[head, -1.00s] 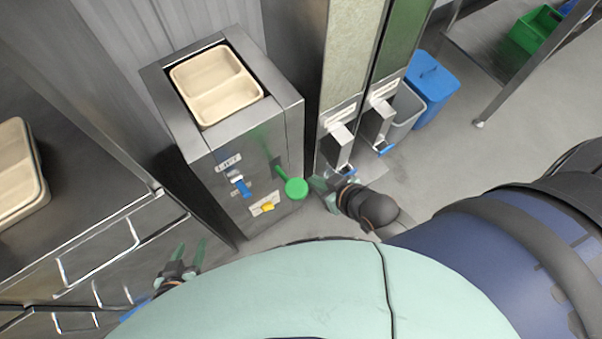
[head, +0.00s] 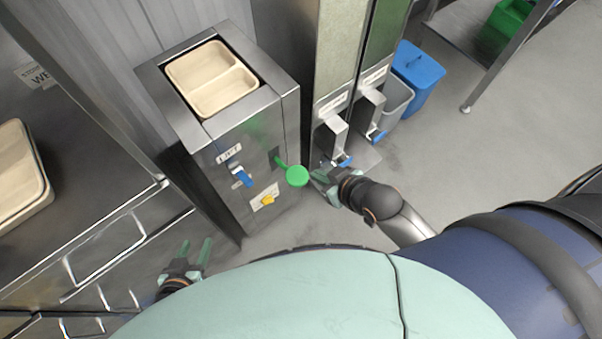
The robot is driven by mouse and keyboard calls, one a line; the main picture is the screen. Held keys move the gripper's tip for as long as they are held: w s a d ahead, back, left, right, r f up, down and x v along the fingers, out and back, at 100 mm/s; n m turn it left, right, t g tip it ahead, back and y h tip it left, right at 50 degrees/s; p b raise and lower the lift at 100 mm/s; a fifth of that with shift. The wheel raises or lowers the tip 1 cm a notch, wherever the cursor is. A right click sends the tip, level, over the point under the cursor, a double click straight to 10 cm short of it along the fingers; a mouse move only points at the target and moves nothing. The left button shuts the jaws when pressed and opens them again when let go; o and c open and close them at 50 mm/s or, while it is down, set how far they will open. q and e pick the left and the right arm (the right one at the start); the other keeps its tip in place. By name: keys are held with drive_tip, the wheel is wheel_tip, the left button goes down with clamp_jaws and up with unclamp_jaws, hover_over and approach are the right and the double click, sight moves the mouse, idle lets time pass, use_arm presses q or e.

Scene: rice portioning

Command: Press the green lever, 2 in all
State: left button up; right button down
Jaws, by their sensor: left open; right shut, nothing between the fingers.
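The green lever (head: 297,176) has a round knob on a short arm. It sticks out from the right part of the front of a steel machine (head: 228,145). My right gripper (head: 318,178) is shut and empty, just to the right of the knob; I cannot tell whether they touch. My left gripper (head: 197,252) is open and empty at the lower left, in front of the drawers and well away from the lever.
A two-compartment tray (head: 213,78) sits in the machine's top. Two dispensers with blue-tipped spouts stand right of it. A blue bin (head: 418,66) is behind, with open floor to the right.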

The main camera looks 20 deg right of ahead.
drive_tip(key=b, duration=0.2)
hover_over(294, 172)
drive_tip(key=s+d, duration=0.1)
drive_tip(key=s, duration=0.2)
wheel_tip(294, 172, down, 7)
drive_tip(key=shift+d+r, duration=0.1)
drive_tip(key=shift+r, duration=0.05)
wheel_tip(294, 172, down, 3)
drive_tip(key=shift+w+f, duration=0.15)
drive_tip(key=shift+f, duration=0.55)
